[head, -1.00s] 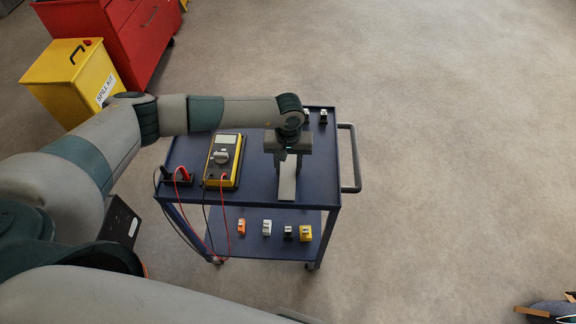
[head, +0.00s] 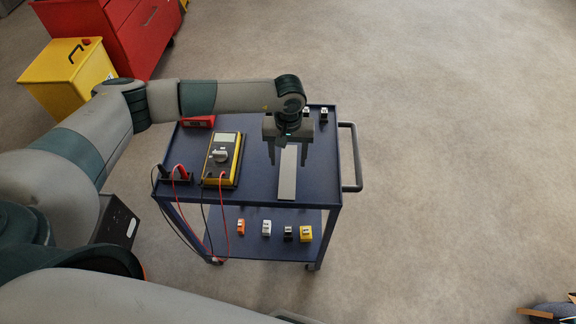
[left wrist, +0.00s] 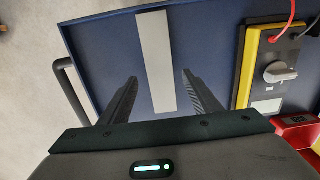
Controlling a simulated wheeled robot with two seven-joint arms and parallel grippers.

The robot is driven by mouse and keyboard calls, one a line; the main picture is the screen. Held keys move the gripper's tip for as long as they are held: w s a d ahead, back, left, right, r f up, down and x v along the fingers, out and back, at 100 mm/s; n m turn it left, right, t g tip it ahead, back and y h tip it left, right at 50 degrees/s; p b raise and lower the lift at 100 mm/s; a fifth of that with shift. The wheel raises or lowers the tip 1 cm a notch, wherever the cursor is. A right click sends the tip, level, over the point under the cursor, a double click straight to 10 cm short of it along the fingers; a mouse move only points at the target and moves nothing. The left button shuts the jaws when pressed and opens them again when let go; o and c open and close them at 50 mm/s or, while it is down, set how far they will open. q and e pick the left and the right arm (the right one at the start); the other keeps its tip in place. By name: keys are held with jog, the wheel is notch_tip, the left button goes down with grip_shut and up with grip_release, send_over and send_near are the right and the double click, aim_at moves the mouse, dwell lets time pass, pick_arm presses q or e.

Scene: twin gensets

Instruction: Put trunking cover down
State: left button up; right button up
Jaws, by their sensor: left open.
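The trunking cover (head: 288,178) is a long pale grey strip lying flat on the top shelf of the blue trolley (head: 256,190). Its far end is hidden under my left gripper (head: 290,158) in the head view. In the left wrist view the trunking cover (left wrist: 157,60) lies between and beyond the two fingers of my left gripper (left wrist: 157,100). The fingers are spread wide, with a gap on each side of the strip, and do not touch it. My right gripper is not in view.
A yellow multimeter (head: 222,160) with red and black leads lies left of the cover. A red item (head: 198,121) is behind it. Several small parts stand on the lower shelf (head: 262,246). A handle (head: 352,158) is on the trolley's right; the floor beyond is clear.

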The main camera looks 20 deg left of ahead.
aim_at(288, 170)
pick_arm(q)
notch_tip(288, 170, up, 8)
jog(key=b, duration=0.3)
dwell(0.7)
